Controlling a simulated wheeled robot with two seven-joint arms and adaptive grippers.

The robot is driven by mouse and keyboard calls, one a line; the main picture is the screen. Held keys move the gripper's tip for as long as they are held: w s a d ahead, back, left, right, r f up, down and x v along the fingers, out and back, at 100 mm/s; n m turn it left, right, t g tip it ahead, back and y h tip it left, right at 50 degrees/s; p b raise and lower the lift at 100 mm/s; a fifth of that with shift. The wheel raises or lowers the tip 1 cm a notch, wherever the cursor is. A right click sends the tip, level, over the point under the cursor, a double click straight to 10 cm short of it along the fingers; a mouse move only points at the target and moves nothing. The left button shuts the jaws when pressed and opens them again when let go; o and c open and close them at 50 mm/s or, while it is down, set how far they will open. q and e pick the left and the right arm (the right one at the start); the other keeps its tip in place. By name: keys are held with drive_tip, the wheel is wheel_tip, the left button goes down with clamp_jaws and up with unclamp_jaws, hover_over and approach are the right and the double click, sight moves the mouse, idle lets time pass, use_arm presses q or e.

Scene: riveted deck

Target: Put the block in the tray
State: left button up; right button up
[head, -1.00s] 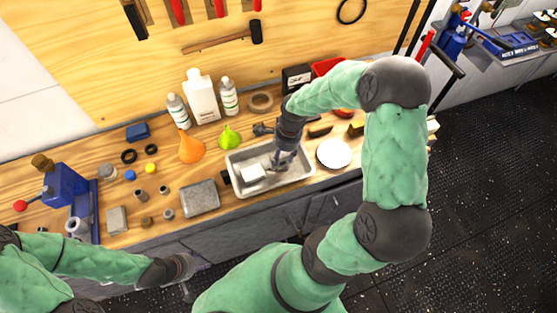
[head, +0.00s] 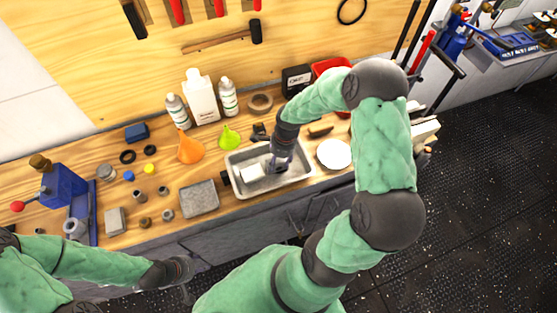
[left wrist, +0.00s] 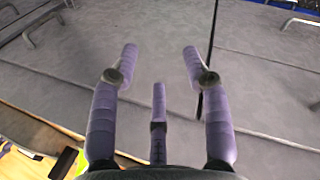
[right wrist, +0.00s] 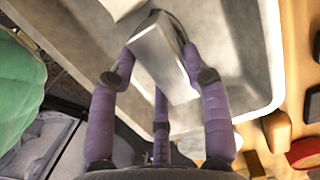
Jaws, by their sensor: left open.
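The metal tray (head: 304,174) lies on the wooden bench, with a pale interior and a raised rim. My right gripper (head: 279,160) reaches down into it. In the right wrist view a grey, smooth block (right wrist: 160,58) sits tilted between the fingers of my right gripper (right wrist: 157,55), which appear shut on it. Whether the block touches the tray floor is hard to tell. A white box-like piece (head: 251,173) lies in the left part of the tray. My left gripper (left wrist: 160,52) is open and empty, low in front of the bench.
Orange (head: 190,148) and green (head: 229,138) funnels and bottles (head: 202,98) stand behind. A blue vise (head: 64,194) is at the left.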

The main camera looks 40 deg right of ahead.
drive_tip(key=shift+o, duration=1)
drive_tip(key=shift+r, duration=0.1)
drive_tip(key=shift+r, duration=0.2)
wheel_tip(320, 180, up, 12)
drive_tip(key=d+p, duration=0.1)
drive_tip(key=p, duration=0.1)
drive_tip(key=shift+s+d+f, duration=0.2)
drive_tip(key=shift+s+d, duration=0.1)
drive_tip(key=shift+d, duration=0.05)
